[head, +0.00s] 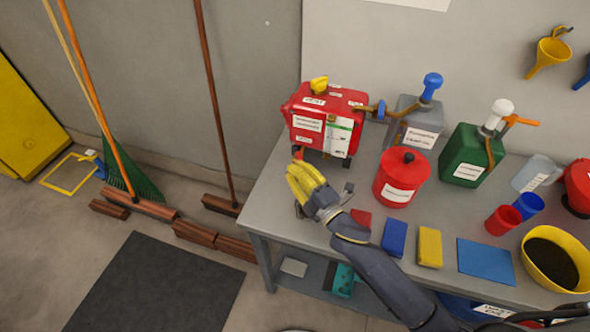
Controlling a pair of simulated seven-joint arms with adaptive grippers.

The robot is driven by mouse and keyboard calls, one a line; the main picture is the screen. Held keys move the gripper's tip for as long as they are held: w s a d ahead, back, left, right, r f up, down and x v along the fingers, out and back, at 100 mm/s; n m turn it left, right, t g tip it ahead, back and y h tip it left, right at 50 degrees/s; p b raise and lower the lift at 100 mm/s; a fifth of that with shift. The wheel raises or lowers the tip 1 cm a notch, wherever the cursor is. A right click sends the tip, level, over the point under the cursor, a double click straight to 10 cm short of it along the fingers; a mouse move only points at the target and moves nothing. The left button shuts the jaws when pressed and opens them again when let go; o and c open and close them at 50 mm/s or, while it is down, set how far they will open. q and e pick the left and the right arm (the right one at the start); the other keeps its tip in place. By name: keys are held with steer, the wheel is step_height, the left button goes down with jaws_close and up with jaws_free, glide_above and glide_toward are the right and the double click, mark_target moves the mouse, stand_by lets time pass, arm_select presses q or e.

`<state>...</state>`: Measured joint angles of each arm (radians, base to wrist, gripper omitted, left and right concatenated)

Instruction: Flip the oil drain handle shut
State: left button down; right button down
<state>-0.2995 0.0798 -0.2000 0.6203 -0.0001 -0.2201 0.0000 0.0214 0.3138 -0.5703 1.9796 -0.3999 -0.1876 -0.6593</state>
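A red oil container (311,106) with a yellow cap and white labels stands on the left end of the grey workbench. A small orange-red part (298,152) shows at its lower left front; it may be the drain handle, but it is too small to tell its position. My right gripper (294,176), with yellow fingers, is just below and in front of that part, over the bench's left edge. A narrow gap seems to separate them. I cannot tell whether the fingers are open or shut. My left gripper is not in view.
A red round can (402,178), a green jug (471,156) and a grey jug (408,124) stand right of the container. Blue (394,238) and yellow (430,247) blocks lie near the front edge. Brooms (217,110) lean on the wall at left.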

steer(key=a, duration=0.3)
steer(key=shift+s+a+r, duration=0.3)
steer(key=shift+s, duration=0.1)
steer(key=c, duration=2.1)
jaws_free()
steer(key=v, duration=0.3)
steer(key=d+v, duration=0.1)
steer(key=v, duration=0.2)
steer(key=w+v, duration=0.1)
steer(key=v, duration=0.2)
steer(key=shift+d, duration=0.3)
steer(key=shift+c, duration=0.2)
steer(key=shift+s+a, duration=0.1)
steer(key=shift+a, duration=0.05)
jaws_close()
steer(key=w+a+m+h, duration=0.1)
steer(key=w+a+h, duration=0.1)
steer(key=w, duration=0.6)
steer(key=shift+a+r+m+t, duration=0.2)
steer(key=shift+a+m+t, duration=0.15)
steer(key=shift+a, duration=0.4)
steer(key=shift+s+d+n+g+y, duration=0.15)
steer(key=shift+d+n+g+y, duration=0.55)
steer(key=shift+y, duration=0.3)
